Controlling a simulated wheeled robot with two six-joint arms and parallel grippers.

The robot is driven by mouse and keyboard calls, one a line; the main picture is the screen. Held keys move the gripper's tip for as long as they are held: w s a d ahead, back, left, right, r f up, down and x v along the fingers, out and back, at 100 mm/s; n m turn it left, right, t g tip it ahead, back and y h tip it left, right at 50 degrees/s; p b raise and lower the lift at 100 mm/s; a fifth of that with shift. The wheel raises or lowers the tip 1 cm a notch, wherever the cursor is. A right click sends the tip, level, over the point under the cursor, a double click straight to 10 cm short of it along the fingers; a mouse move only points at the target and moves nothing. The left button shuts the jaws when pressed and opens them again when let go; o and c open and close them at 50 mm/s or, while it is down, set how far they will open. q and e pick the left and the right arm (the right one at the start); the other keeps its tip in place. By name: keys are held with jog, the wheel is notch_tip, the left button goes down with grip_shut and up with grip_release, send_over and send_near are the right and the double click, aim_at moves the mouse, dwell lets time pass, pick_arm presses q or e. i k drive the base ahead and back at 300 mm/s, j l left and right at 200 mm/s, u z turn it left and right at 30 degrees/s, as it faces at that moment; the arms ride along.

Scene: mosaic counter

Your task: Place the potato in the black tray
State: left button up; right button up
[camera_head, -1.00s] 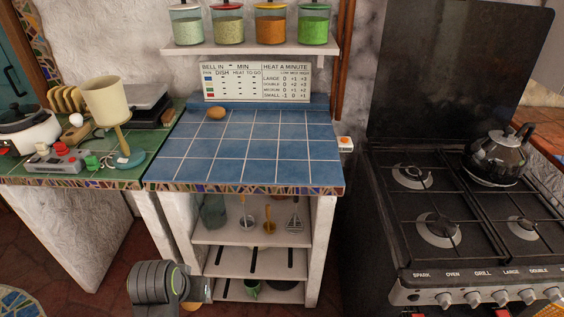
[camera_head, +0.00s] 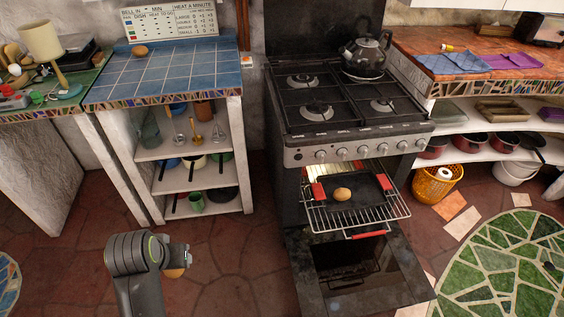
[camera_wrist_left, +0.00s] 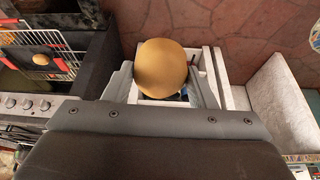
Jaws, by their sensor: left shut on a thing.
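My left gripper (camera_head: 187,258) is low in front of the blue counter, to the left of the oven. It is shut on a brown potato (camera_head: 175,273), which shows between the fingers in the left wrist view (camera_wrist_left: 163,66). The black tray (camera_head: 366,188) lies on the pulled-out oven rack, apart from the gripper. One potato (camera_head: 342,194) sits in the tray. Another potato (camera_head: 140,51) lies at the back of the blue tiled counter. My right gripper is in neither view.
The oven door (camera_head: 355,270) hangs open below the wire rack (camera_head: 330,220). A kettle (camera_head: 366,55) stands on the stove. Shelves with pots and cups are under the blue counter (camera_head: 170,75). The floor between the gripper and oven is clear.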

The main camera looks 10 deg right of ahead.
aim_at(362, 189)
jog(key=l+z, duration=0.3)
jog(key=l, duration=1.9)
jog(key=i+l+z, duration=0.1)
jog(key=i+l, duration=0.65)
